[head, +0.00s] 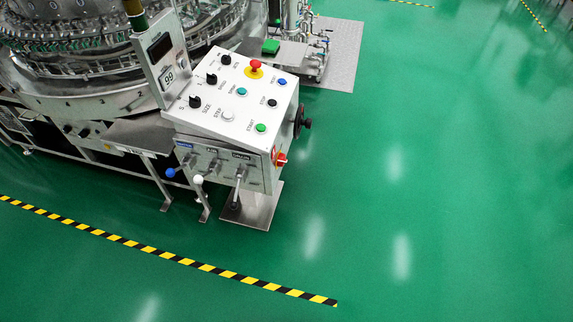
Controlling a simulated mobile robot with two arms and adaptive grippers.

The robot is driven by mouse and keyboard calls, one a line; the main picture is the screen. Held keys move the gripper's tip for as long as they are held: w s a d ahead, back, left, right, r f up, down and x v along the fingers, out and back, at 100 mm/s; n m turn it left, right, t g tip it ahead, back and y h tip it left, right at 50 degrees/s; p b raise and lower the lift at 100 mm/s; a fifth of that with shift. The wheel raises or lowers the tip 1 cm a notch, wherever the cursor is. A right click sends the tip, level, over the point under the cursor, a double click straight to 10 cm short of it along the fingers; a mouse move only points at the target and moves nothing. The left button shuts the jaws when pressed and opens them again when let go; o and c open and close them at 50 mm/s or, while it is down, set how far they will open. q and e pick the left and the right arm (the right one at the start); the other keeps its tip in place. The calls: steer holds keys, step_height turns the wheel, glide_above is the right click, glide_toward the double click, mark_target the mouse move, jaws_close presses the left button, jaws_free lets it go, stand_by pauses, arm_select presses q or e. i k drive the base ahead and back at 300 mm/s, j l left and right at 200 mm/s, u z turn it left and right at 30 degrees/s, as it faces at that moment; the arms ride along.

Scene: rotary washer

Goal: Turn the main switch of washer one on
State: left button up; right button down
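The rotary washer (85,60) stands at the upper left. Its control box (215,118) has a sloped white top with black knobs, coloured buttons and a red emergency stop (255,66) on a yellow ring. A red rotary switch (280,159), which looks like the main switch, sits low on the box's right side face. That face is seen at a steep angle, so the switch's position cannot be read. Neither of my grippers is in the head view.
A black handwheel (302,122) sticks out from the box's right side. Levers with blue (171,172) and white (198,180) balls project from its front. A yellow-black floor stripe (160,252) runs in front. The green floor (450,180) to the right is clear.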

mark_target(282, 159)
steer(key=i+l+u, duration=0.1)
steer(key=u, duration=0.3)
steer(key=l+u, duration=0.15)
steer(key=u, duration=0.3)
steer(key=i+l+u, duration=0.1)
steer(key=u, duration=0.3)
steer(key=l+u, duration=0.25)
steer(key=u, duration=0.15)
steer(key=l+u, duration=0.15)
steer(key=u, duration=0.3)
steer(key=l+u, duration=0.15)
steer(key=l, duration=0.3)
steer(key=k+l+u, duration=0.2)
steer(key=l, duration=0.2)
steer(key=l+u, duration=0.15)
steer(key=l, duration=0.3)
steer(key=k+l+u, duration=0.15)
steer(key=l, duration=0.2)
steer(key=k+l+u, duration=0.15)
steer(key=l, duration=0.25)
steer(key=k+l+u, duration=0.2)
steer(key=k+l, duration=0.05)
steer(key=l, duration=0.1)
